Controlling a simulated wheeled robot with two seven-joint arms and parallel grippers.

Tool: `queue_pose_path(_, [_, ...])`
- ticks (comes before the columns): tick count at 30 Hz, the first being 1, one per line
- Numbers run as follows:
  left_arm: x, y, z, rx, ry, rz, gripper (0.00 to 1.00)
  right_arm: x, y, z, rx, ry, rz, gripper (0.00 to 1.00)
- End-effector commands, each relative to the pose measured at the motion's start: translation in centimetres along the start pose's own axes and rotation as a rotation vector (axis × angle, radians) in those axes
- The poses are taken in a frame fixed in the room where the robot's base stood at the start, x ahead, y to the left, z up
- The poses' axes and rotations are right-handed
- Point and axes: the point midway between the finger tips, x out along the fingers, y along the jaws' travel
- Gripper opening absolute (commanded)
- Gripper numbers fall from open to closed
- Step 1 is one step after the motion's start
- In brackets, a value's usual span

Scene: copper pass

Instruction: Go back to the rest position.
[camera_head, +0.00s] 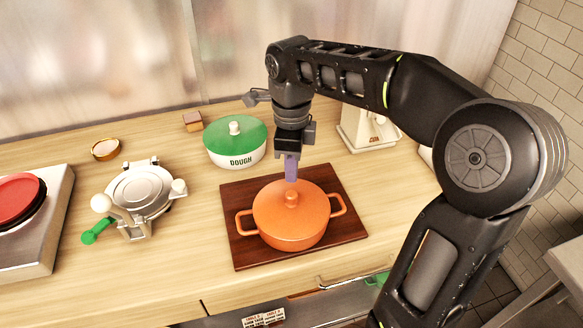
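My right arm comes in from the right and arches over the counter. Its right gripper (291,168) points down just above the knob (291,198) of an orange lidded pot (290,228). The fingers look close together, but I cannot tell whether they are apart or shut, or whether they touch the knob. The pot stands upright with its lid on, on a dark wooden board (240,253). My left gripper is not in view.
A white pot marked DOUGH with a green lid (238,134) stands behind the board. A metal press (140,190) with a green handle and a burner with a red disc (16,200) are at left. A cream appliance (362,130) stands behind the arm. Bare counter (180,255) lies left of the board.

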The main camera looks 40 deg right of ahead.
Motion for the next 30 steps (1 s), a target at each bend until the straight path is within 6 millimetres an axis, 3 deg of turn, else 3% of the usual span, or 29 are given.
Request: queue_pose_path(30, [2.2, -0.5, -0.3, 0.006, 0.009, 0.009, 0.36, 3.3, 0.0, 0.0, 0.0, 0.0, 0.0, 0.0])
